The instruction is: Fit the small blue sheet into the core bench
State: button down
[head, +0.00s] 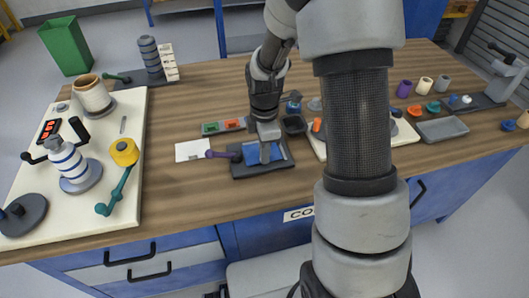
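A small blue sheet (254,158) lies at a dark grey tray-like holder (240,172) near the middle of the wooden bench. Blue shows on both sides of my gripper (265,158), which points down right over the sheet. The fingers hide part of the sheet, and I cannot tell whether they touch or grip it. A purple-ended handle (214,154) sticks out at the holder's left. A label on the bench front (298,214) begins "CO"; my arm hides the rest.
A white card (193,151) and a strip with green and red blocks (222,127) lie left of the holder. A cream board (130,200) with rollers fills the left. A small black tray (294,124) sits close right. My arm covers the right middle.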

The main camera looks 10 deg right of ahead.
jog(key=shift+f, duration=0.15)
jog(key=c, duration=1.5)
grip_release()
jog(key=shift+r+p, duration=2.7)
jog(key=shift+r, duration=0.8)
